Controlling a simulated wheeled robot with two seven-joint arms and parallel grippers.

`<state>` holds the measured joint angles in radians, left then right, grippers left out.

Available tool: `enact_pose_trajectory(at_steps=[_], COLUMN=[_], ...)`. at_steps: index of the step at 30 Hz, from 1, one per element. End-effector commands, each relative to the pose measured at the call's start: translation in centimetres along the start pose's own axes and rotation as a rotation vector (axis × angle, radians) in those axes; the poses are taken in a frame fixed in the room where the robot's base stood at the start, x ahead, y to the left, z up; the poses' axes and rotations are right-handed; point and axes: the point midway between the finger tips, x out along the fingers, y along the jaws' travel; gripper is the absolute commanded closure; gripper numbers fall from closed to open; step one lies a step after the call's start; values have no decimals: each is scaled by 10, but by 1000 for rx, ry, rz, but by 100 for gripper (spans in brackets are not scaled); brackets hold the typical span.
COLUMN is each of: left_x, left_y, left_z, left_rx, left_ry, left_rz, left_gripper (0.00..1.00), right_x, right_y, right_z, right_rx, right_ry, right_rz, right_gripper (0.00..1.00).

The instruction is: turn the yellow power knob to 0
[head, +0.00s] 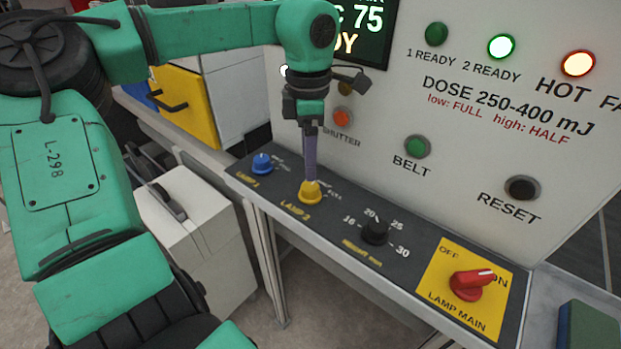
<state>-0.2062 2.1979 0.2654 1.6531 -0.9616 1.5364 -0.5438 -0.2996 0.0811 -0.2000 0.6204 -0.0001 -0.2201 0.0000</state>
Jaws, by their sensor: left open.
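The yellow power knob (311,193), labelled LAMP 2, stands on the dark sloping control panel (335,217). The mark it points to is too small and partly hidden to read. My left gripper (311,178) comes down from above with its fingers at the top of the yellow knob. It is open; its fingers overlap in this view, so I cannot tell if they touch the knob. My right gripper is not in view.
The blue LAMP 1 knob (262,163) is left of the yellow one. The black knob (375,232) and red LAMP MAIN switch (470,283) are to the right. The upright panel (450,160) with buttons rises behind. A white cabinet (190,235) stands at left.

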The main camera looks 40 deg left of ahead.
Motion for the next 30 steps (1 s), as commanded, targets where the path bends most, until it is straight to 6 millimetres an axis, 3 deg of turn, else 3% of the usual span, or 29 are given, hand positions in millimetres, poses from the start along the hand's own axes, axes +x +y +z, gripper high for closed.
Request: enact_pose_trajectory(at_steps=[4,9,17,18,24,30], left_x=[36,62,67,67,67,67], left_y=[-1,0,0,0,0,0], left_z=[0,0,1,1,1,1], left_rx=[1,-1,-2,-2,-2,-9], left_ry=[-1,-1,-4,-4,-3,-3], left_rz=[-5,-2,0,0,0,0], left_gripper=[22,22,22,25,100,100], right_x=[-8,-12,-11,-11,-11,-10], right_y=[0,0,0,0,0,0], right_z=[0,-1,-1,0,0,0], right_rx=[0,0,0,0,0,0], right_ry=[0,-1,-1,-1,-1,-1], right_rz=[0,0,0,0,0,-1], right_gripper=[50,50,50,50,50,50])
